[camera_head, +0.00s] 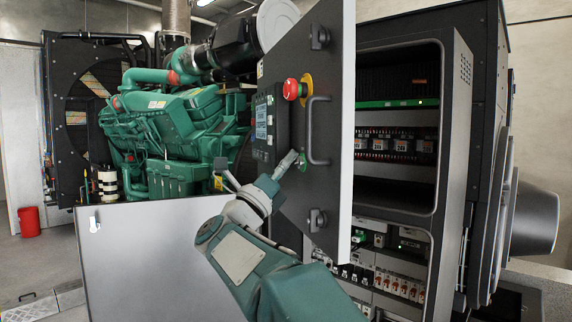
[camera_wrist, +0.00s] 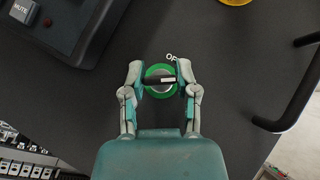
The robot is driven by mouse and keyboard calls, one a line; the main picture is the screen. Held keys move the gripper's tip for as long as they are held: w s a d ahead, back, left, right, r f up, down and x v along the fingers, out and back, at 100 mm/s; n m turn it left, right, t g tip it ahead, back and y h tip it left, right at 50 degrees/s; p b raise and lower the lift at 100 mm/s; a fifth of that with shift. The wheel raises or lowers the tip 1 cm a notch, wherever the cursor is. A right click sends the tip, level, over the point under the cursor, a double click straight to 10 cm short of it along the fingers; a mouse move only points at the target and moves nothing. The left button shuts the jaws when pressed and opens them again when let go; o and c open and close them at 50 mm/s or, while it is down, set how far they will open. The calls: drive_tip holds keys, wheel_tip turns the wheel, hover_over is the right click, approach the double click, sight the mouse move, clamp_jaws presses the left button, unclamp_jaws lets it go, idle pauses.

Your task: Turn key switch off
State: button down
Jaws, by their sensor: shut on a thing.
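The key switch (camera_wrist: 160,80) is a round green ring with a dark bar-shaped key across its middle, set on the dark panel door. The bar lies nearly level in the wrist view. My gripper (camera_wrist: 161,74) has one finger on each side of the bar and is shut on it. Part of a white label (camera_wrist: 172,57), its letters only partly readable, shows just above the ring. In the head view my gripper (camera_head: 292,159) reaches the door face, and a bit of the green switch (camera_head: 302,161) shows beside the fingertips.
The door (camera_head: 330,75) stands open from the electrical cabinet (camera_head: 447,120). A red emergency stop (camera_head: 291,89) on yellow sits above the switch. A black door handle (camera_head: 318,130) is close on the right. A controller panel (camera_head: 268,120) is on the left. A green engine (camera_head: 175,115) stands behind.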

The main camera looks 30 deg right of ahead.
drive_tip(key=shift+n+t, duration=0.3)
drive_tip(key=shift+t, duration=0.1)
drive_tip(key=n+t+y, duration=0.1)
drive_tip(key=n+y, duration=0.2)
drive_tip(key=n, duration=0.1)
drive_tip(key=n+t+y, duration=0.2)
drive_tip(key=n, duration=0.2)
drive_tip(key=shift+f+y, duration=0.1)
drive_tip(key=shift+y, duration=0.3)
drive_tip(key=n+y, duration=0.3)
drive_tip(key=n, duration=0.1)
drive_tip(key=shift+w+n+g, duration=0.1)
drive_tip(key=shift+n+g, duration=0.2)
drive_tip(key=shift+g, duration=0.1)
drive_tip(key=shift+f+y, duration=0.1)
drive_tip(key=shift+y, duration=0.3)
drive_tip(key=shift+c, duration=1.8)
unclamp_jaws()
drive_tip(key=shift+d, duration=0.1)
drive_tip(key=v, duration=1.2)
